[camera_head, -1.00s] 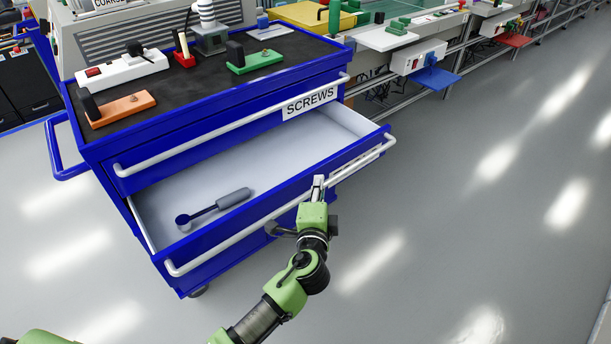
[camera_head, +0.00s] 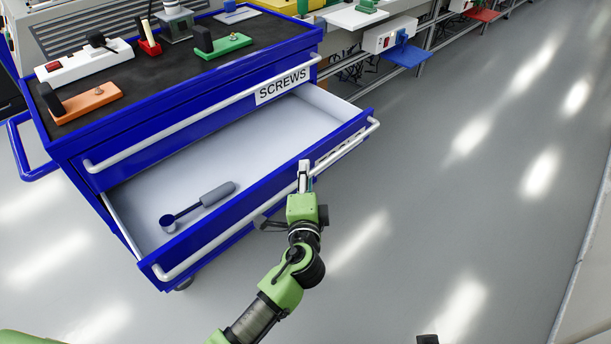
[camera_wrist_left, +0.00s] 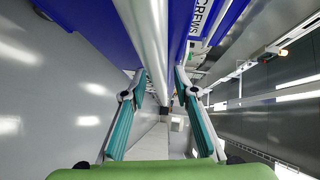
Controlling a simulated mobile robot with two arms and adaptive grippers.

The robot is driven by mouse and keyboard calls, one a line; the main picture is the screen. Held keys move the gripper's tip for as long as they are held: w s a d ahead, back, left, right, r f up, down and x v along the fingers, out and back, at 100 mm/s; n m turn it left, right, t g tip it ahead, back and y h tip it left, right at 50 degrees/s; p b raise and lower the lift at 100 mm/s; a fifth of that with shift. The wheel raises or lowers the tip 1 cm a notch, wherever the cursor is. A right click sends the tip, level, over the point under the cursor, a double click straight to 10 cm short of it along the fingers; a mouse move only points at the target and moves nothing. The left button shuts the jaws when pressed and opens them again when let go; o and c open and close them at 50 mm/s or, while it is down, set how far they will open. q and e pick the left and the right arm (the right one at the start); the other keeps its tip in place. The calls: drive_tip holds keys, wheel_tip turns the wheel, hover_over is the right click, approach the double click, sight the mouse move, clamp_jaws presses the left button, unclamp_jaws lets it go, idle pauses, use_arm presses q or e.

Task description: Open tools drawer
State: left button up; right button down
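The tools drawer (camera_head: 205,242) is the pulled-out blue drawer below the one labelled SCREWS. Its pale inside shows, with a grey-handled tool (camera_head: 198,206) lying in it. Its long white handle (camera_head: 190,259) runs along the front; a label to the right of my gripper is too slanted to read. My left gripper (camera_head: 305,172) is at the handle, right of its middle. My right gripper cannot be made out.
The SCREWS drawer (camera_head: 205,127) above is shut. Several items stand on the cabinet's black top (camera_head: 150,75). Grey floor (camera_head: 480,230) is clear in front and to the right. A workbench with a blue tray (camera_head: 405,56) stands behind. A small dark piece (camera_head: 428,340) shows at the bottom edge.

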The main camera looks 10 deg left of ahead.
drive_tip(key=shift+w, duration=0.15)
use_arm(q)
drive_tip(key=s+d+r, duration=0.1)
drive_tip(key=s, duration=1)
drive_tip(key=shift+s+d+r, duration=0.2)
drive_tip(key=shift+s+r, duration=0.15)
drive_tip(key=shift+s, duration=0.05)
use_arm(e)
drive_tip(key=shift+a+r, duration=0.1)
